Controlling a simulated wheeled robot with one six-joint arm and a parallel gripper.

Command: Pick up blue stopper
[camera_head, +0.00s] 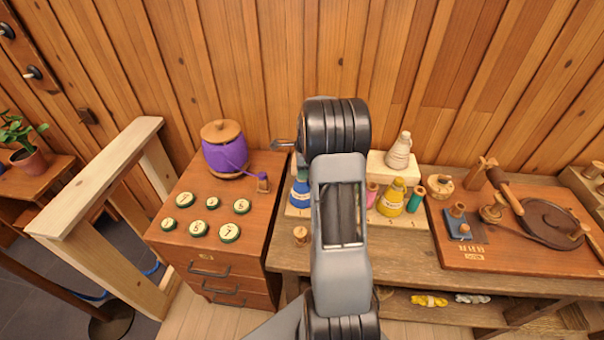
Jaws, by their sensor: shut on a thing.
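A blue cone-shaped piece (299,191) with a pale label stands on the pale stepped rack, just left of my forearm. The arm covers its right side, and a teal part shows above it. I cannot tell for sure that it is the blue stopper. My gripper is not clearly in view; my arm rises through the middle and hides what lies behind it. A small grey part sticks out left of the black wrist joint, and I cannot tell whether it belongs to the gripper.
The rack (407,216) also bears a yellow cone (391,198), a green spool (416,199) and a white bottle (399,152). A purple pot (225,153) and several numbered green discs (242,206) sit on the left cabinet (183,258). A turntable board (500,258) lies right.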

